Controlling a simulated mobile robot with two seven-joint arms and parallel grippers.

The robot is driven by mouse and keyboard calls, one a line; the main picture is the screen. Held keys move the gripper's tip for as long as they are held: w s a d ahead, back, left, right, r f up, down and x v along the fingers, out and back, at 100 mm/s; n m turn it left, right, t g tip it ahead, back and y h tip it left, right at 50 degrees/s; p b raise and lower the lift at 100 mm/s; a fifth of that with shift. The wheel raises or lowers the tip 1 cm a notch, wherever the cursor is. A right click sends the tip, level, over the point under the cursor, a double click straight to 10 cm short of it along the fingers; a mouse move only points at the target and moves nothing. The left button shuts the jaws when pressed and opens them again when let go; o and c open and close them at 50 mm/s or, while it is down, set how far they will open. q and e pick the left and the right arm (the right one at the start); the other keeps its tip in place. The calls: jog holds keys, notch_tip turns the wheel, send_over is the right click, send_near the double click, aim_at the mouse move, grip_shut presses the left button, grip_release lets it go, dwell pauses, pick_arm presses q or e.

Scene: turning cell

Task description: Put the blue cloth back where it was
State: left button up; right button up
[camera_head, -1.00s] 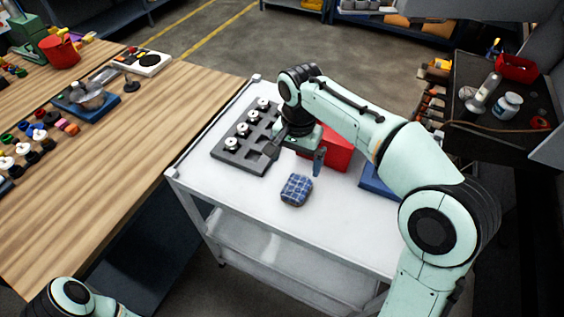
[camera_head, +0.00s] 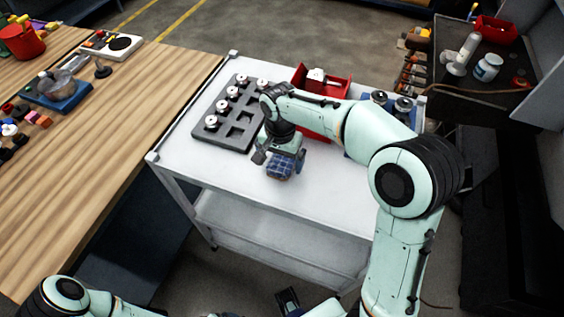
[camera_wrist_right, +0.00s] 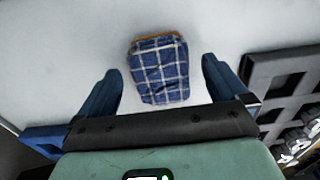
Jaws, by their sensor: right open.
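The blue cloth (camera_head: 280,170), a folded checked pad with white lines, lies on the white cart top (camera_head: 200,160). My right gripper (camera_head: 279,160) is low over it, partly hiding it in the head view. In the right wrist view the cloth (camera_wrist_right: 160,72) lies between the two spread fingers of the right gripper (camera_wrist_right: 162,75), with a gap on each side. An orange-brown edge shows along one side of the cloth. My left arm shows at the bottom left of the head view; a dark part at the bottom middle may be its gripper, its jaws unclear.
On the cart stand a grey tray (camera_head: 211,130) with several white-topped parts, a red bin (camera_head: 340,85) and a blue holder (camera_head: 368,98) with dark cylindrical parts. A wooden bench (camera_head: 120,140) is at left. The cart's front left is clear.

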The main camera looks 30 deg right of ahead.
jog(key=shift+f, duration=0.6)
jog(key=c, duration=1.2)
